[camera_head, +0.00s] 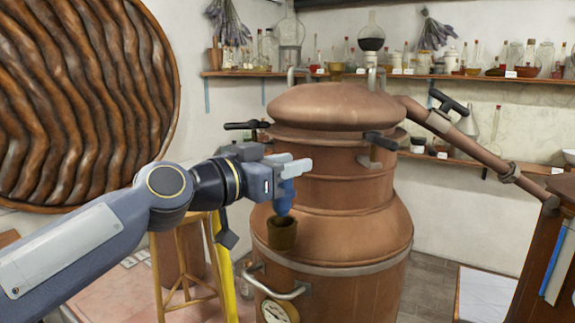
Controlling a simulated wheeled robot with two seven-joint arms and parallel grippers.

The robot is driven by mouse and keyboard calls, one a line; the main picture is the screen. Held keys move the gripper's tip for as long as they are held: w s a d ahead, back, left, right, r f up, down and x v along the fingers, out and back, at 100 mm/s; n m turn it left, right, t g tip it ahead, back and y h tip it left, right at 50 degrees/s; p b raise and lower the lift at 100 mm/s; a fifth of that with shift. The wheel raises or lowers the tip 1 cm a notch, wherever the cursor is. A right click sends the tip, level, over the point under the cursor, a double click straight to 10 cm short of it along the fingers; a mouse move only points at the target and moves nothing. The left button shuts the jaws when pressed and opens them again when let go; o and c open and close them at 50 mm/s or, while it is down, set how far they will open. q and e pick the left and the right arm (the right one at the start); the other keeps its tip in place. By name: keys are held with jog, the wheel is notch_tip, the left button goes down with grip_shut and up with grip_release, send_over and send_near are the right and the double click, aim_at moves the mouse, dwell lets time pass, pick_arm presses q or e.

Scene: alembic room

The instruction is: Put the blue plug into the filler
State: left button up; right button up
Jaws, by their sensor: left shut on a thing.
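My left gripper (289,172) is shut on the blue plug (283,197). The plug points down, and its lower tip is at or just above the mouth of the filler (282,236). The filler is a short, dark brown cup on the shoulder of the copper still (350,225). I cannot tell whether the tip is inside the mouth or in front of it. The upper part of the plug is hidden by the gripper. My right gripper is not in view.
The still has a handle (383,141) on its upper side, a front rail (275,288) and a gauge (277,311). A copper pipe (455,137) runs to the right. A wooden stool (185,270) stands under my arm. Shelves (480,77) with glassware line the back wall.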

aim_at(287, 192)
pick_arm(q)
jog(key=shift+f+b, duration=1.65)
jog(key=shift+b, duration=0.35)
dwell(2.0)
jog(key=shift+f+b, duration=0.8)
jog(key=shift+b, duration=0.35)
dwell(2.4)
jog(key=o, duration=1.1)
